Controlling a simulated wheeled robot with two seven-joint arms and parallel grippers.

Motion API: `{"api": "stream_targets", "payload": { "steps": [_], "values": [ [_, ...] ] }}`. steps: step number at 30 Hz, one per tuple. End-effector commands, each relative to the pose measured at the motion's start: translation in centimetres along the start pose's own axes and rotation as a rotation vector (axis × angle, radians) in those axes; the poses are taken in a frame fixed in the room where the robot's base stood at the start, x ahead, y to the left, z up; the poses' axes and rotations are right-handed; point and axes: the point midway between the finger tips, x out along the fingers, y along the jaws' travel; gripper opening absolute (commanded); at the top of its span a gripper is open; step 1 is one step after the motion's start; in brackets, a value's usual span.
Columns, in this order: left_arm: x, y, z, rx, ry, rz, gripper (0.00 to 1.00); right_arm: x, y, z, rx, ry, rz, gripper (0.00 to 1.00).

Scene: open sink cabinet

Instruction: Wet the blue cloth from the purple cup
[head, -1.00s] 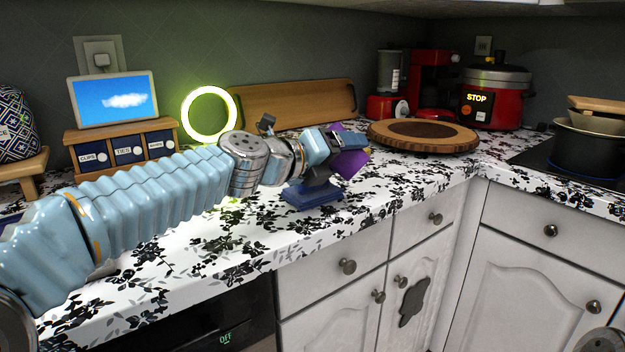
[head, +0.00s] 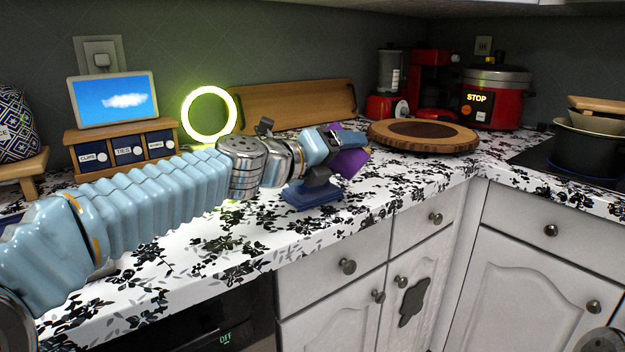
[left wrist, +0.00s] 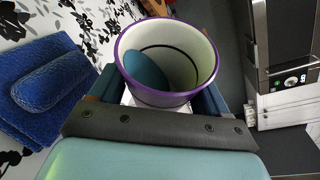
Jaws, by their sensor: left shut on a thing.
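The purple cup (head: 350,162) is held above the counter, partly hidden behind my gripper in the head view. In the left wrist view the cup (left wrist: 192,52) shows a purple rim, a pale inside and a teal liquid surface off to one side. It looks tilted. My left gripper (head: 332,152) is shut on the cup, its fingers on both sides of the wall. The blue cloth (head: 312,196) lies folded on the counter just below the gripper. It also shows in the left wrist view (left wrist: 40,88), with a rolled part on top, left of the cup. No falling liquid is visible.
A round wooden board (head: 422,136) stands to the right of the cup. A glowing ring (head: 232,112), a long wooden board (head: 290,106) and a small drawer box (head: 124,150) stand behind my arm. The counter's front edge is close below the cloth.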

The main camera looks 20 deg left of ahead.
Motion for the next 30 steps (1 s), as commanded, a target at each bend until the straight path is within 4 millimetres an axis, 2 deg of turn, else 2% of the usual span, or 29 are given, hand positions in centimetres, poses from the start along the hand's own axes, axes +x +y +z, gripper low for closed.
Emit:
{"api": "stream_targets", "payload": {
  "steps": [30],
  "values": [
    [0.01,0.25,-0.13,-0.056,-0.008,-0.022,0.43,0.0,0.0,0.0,0.0,0.0,0.0,0.0]
  ]
}}
